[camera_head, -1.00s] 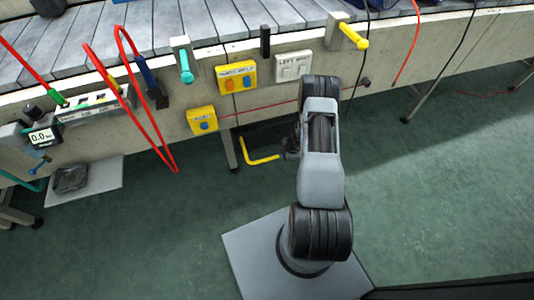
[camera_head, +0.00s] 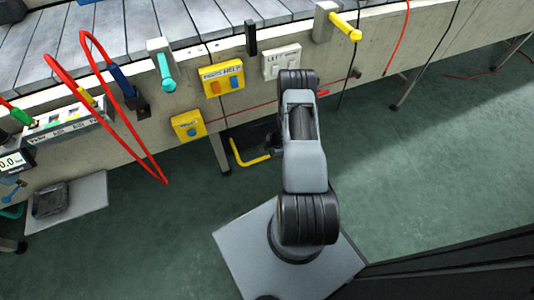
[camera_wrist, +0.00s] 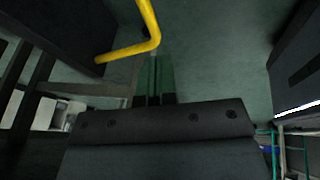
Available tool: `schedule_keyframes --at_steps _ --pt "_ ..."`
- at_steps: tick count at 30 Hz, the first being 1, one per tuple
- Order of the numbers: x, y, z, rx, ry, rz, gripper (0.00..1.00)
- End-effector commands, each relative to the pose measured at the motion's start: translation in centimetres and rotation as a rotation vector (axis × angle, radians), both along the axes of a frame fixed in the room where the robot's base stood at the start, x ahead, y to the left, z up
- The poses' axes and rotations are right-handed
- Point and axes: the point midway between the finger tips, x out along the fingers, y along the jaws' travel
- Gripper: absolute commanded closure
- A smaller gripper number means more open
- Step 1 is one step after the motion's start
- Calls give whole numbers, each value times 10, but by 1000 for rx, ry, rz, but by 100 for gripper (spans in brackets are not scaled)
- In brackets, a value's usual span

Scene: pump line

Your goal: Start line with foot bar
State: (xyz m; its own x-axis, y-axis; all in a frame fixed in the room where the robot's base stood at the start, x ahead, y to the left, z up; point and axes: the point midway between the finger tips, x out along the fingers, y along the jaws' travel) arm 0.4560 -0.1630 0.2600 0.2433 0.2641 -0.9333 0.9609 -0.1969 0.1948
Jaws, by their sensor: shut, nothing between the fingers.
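The foot bar (camera_head: 248,158) is a bent yellow bar low under the conveyor's edge, left of my arm in the head view. In the wrist view the foot bar (camera_wrist: 148,35) reaches down from the top and bends left into a dark part. My gripper (camera_wrist: 154,62) shows there with its two narrow green fingers together and nothing between them. In the head view my arm hides most of my gripper.
Yellow button boxes (camera_head: 223,78) and (camera_head: 188,125), a white switch plate (camera_head: 282,62), a teal lever (camera_head: 166,72) and a yellow lever (camera_head: 344,26) line the conveyor side. Red hoses (camera_head: 128,125) hang at left. A conveyor leg (camera_head: 220,153) stands beside the bar. Green floor is clear at right.

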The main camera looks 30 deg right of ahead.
Motion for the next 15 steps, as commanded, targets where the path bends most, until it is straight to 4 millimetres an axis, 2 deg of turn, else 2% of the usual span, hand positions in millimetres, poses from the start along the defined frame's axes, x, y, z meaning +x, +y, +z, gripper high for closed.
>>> schedule_keyframes --at_steps 1,6,15 --pt "2 3 -14 0 0 2 100" --pt "10 13 -46 -1 1 4 100" --pt "27 22 -90 -1 -2 4 100"
